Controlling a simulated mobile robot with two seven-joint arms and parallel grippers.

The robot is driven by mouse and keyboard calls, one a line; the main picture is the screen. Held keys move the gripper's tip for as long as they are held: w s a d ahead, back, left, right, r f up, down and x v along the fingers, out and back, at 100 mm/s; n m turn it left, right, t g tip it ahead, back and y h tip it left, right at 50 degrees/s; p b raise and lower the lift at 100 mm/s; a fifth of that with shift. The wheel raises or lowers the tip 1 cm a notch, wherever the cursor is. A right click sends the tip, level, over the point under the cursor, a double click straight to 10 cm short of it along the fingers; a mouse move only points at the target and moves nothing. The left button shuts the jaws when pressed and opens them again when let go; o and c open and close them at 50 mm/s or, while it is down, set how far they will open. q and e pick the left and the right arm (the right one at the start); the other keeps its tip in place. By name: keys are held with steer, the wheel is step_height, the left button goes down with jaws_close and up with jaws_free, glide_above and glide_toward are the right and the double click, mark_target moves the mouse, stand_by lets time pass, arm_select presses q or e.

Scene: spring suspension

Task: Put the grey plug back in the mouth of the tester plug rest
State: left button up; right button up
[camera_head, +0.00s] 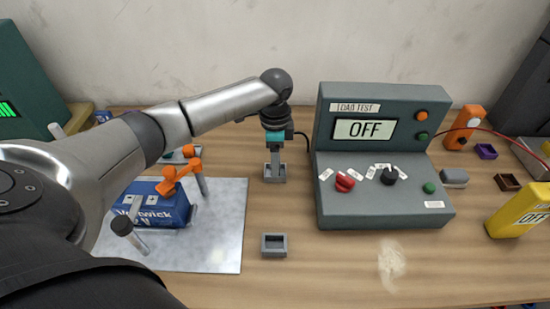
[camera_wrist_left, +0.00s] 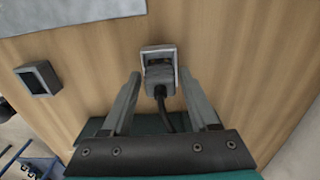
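The grey plug (camera_wrist_left: 160,80) with its dark cable (camera_wrist_left: 168,120) shows in the left wrist view. It is at the mouth of a grey square rest (camera_wrist_left: 147,52); I cannot tell how deep it sits. This rest also shows in the head view (camera_head: 275,179), left of the tester. My left gripper (camera_wrist_left: 160,74) points down over it, with one finger on each side of the plug and visible gaps between. It also shows in the head view (camera_head: 275,165). A second grey rest (camera_head: 274,254) stands nearer the front and looks empty. My right gripper is not in view.
The grey load tester (camera_head: 385,210) reads OFF and stands right of the gripper. A metal plate (camera_head: 228,225) with a blue block (camera_head: 150,205) and orange clamp (camera_head: 178,172) lies left. A yellow meter (camera_head: 520,210) is at the right. Front table is mostly clear.

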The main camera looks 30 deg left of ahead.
arm_select(q)
steer(key=shift+o, duration=0.7)
steer(key=shift+r, duration=0.3)
step_height(320, 180, up, 12)
steer(key=p, duration=0.2)
steer(key=shift+f, duration=0.15)
